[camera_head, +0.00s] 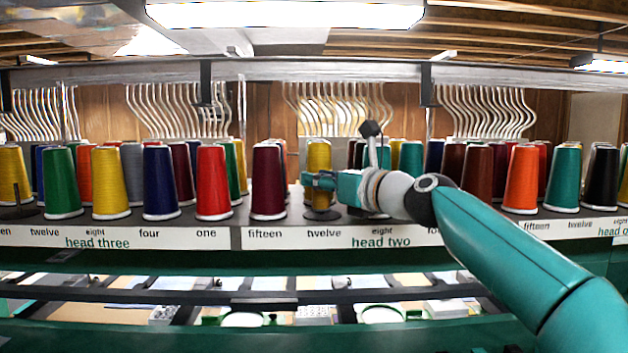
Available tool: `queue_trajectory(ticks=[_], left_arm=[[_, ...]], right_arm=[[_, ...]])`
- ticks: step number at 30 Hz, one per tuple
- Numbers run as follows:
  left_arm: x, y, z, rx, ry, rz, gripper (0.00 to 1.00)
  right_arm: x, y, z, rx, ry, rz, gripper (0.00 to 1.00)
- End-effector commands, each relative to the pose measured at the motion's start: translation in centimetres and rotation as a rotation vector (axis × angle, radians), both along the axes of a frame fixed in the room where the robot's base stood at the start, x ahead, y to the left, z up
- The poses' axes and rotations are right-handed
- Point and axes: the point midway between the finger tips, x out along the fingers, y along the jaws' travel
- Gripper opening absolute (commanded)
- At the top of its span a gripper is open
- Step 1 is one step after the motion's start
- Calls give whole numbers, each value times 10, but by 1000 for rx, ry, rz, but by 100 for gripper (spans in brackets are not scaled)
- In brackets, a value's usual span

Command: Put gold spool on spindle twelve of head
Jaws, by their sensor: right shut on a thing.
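The gold spool (319,156) stands upright above the "twelve" label of head two (323,232). My right gripper (319,181), reaching in from the right, is shut on its middle and hides part of it. The spool's lower end is at or just over a dark round spindle base (322,215); I cannot tell whether it rests there. My left gripper is not in view.
A maroon spool (267,182) stands close on the left at "fifteen". My right arm covers the places to the right, with teal spools (411,157) behind it. Head three (98,242) is full of coloured cones at left. Curved metal tubes (325,107) hang behind.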

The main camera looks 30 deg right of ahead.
Motion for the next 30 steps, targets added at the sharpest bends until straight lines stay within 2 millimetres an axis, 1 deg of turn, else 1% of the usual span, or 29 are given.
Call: queue_trajectory(ticks=[24, 25, 29, 30], left_arm=[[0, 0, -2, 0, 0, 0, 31], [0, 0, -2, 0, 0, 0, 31], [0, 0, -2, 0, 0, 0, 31], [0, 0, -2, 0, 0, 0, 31]], right_arm=[[-2, 1, -4, 0, 0, 1, 4], [-2, 1, -4, 0, 0, 1, 37], [-2, 1, -4, 0, 0, 1, 59], [-2, 1, -4, 0, 0, 1, 62]])
